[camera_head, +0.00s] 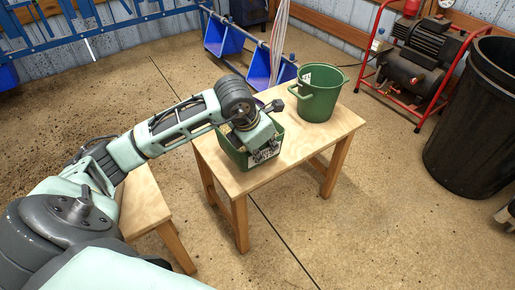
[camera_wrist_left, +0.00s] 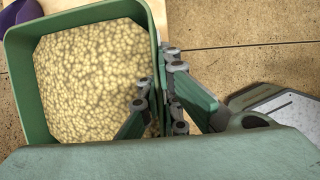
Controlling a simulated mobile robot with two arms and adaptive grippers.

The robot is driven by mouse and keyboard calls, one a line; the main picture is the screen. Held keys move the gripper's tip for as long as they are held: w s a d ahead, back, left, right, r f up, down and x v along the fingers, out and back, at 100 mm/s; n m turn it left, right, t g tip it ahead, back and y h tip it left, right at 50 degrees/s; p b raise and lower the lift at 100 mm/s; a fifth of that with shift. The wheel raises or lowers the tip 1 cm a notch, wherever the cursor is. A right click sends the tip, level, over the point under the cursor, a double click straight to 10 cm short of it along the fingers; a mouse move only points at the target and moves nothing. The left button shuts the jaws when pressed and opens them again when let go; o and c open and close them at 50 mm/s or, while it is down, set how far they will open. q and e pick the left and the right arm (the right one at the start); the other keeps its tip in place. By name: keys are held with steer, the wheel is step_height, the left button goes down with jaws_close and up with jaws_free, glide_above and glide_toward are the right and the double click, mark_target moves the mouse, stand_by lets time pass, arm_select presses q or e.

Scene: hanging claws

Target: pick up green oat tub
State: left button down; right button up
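The green oat tub (camera_head: 233,151) stands on a small wooden table, partly hidden behind my left gripper. In the left wrist view, the tub (camera_wrist_left: 20,75) is filled with pale oats. My left gripper (camera_head: 264,155) reaches down at the tub's near right side. In the left wrist view, the gripper (camera_wrist_left: 160,88) straddles the tub wall, one finger inside above the oats and one outside. The fingers look closed on the wall, with little gap showing. My right gripper is out of view.
A green bucket (camera_head: 319,92) with a side handle stands behind the tub on the same table (camera_head: 300,150). Another wooden table (camera_head: 146,205) is at the left, partly behind my arm. A black bin (camera_head: 475,120) and a red-framed compressor (camera_head: 412,65) stand at the right.

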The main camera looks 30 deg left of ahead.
arm_select(q)
steer(key=d+r, duration=0.5)
steer(key=d, duration=0.3)
steer(key=shift+w+d+r+p, duration=0.15)
steer(key=shift+w+p, duration=0.15)
steer(key=shift+p, duration=0.1)
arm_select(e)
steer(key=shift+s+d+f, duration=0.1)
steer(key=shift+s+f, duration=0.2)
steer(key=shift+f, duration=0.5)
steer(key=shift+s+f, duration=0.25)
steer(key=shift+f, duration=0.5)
arm_select(q)
steer(key=shift+d, duration=0.1)
